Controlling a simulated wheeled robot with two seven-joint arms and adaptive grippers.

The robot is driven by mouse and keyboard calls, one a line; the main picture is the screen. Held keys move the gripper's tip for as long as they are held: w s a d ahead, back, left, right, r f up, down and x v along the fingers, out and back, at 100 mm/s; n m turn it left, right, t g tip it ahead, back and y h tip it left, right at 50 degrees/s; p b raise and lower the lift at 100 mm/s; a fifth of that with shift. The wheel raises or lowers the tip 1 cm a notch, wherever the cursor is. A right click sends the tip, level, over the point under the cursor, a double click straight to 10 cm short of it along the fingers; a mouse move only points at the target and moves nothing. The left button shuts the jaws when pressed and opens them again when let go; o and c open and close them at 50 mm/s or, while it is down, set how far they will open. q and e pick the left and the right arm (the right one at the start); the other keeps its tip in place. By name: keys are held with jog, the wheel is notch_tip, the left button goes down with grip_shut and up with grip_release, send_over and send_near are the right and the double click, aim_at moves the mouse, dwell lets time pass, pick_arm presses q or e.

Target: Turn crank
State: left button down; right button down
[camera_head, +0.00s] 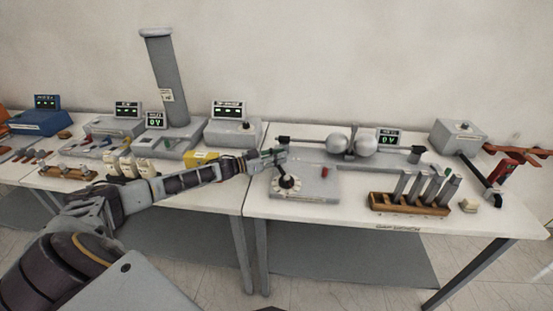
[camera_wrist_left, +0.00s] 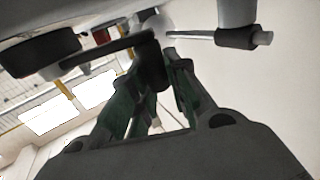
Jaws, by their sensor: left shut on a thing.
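The crank (camera_head: 286,182) has a dark hub on a pale dial, on top of a flat grey box (camera_head: 322,184) at the left of the right-hand table. My left arm reaches in from the left, and my left gripper (camera_head: 270,156) is at the upper end of the crank. In the left wrist view, the green-padded fingers of the gripper (camera_wrist_left: 153,85) are shut on the dark crank handle (camera_wrist_left: 151,62). The dark crank arm (camera_wrist_left: 100,53) runs left from the handle to the round hub (camera_wrist_left: 40,52). My right gripper is not in view.
Two metal spheres (camera_head: 366,144) on a horizontal rod stand behind the box. A red button (camera_head: 324,171) is on the box. A wooden rack (camera_head: 408,205) of grey bars stands to the right. A tall grey column (camera_head: 165,80) and several display units stand on the left table.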

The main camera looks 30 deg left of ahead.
pick_arm(q)
jog(key=shift+w+d+r+m+g+h+b, duration=0.2)
jog(key=shift+w+m+g+h+b, duration=0.15)
jog(key=shift+w+m+g+h, duration=0.2)
jog(key=shift+d+f+m+h, duration=0.1)
jog(key=shift+d+m+h, duration=0.05)
jog(key=shift+m+h, duration=0.1)
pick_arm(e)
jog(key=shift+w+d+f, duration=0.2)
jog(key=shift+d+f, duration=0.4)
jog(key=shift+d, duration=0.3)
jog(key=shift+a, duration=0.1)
pick_arm(q)
jog(key=c, duration=1.3)
grip_release()
jog(key=shift+f+g, duration=0.1)
jog(key=shift+g, duration=0.15)
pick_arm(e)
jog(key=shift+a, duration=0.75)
